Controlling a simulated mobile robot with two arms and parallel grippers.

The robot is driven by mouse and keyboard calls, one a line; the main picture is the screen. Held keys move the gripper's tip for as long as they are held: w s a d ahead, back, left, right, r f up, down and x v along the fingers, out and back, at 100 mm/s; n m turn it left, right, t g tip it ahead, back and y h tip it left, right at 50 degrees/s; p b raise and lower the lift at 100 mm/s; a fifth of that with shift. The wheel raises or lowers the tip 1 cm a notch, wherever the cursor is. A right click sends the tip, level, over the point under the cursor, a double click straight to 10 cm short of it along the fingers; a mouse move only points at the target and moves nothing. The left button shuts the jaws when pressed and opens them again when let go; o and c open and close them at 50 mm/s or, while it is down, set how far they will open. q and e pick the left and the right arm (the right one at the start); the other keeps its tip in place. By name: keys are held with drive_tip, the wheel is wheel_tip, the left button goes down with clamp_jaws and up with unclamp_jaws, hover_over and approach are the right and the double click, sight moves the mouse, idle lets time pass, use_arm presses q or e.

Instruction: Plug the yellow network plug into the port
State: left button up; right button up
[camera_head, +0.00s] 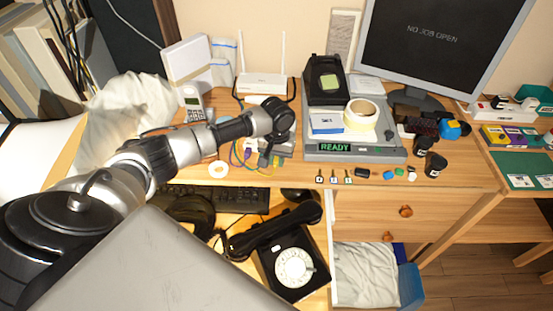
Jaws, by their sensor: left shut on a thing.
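My left arm reaches in from the left over the desk. My left gripper (268,156) points down beside a small grey box (284,147) in front of the white router. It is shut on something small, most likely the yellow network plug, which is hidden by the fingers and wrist. A yellow cable (236,150) runs on the desk just left of the gripper, close to a purple cable. The port cannot be made out; the small grey box lies right at the gripper. My right gripper is not in view.
A white router (262,84) with two antennas stands behind. A cordless phone (193,104) is at left. A grey device reading READY (390,151) carries a tape roll (361,115). A black rotary phone (290,262) sits lower down. Small parts lie along the desk's front edge.

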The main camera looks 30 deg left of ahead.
use_arm(q)
drive_tip(key=shift+w+a+r, duration=0.1)
drive_tip(key=shift+w+a, duration=0.1)
drive_tip(key=shift+w, duration=0.35)
drive_tip(key=o, duration=0.8)
drive_tip(key=shift+w+r, duration=0.1)
drive_tip(key=shift+a, duration=0.15)
drive_tip(key=shift+w+r, duration=0.1)
drive_tip(key=shift+r, duration=0.45)
wheel_tip(320, 180, up, 10)
drive_tip(key=shift+s+d+f, duration=0.25)
drive_tip(key=shift+d, duration=0.1)
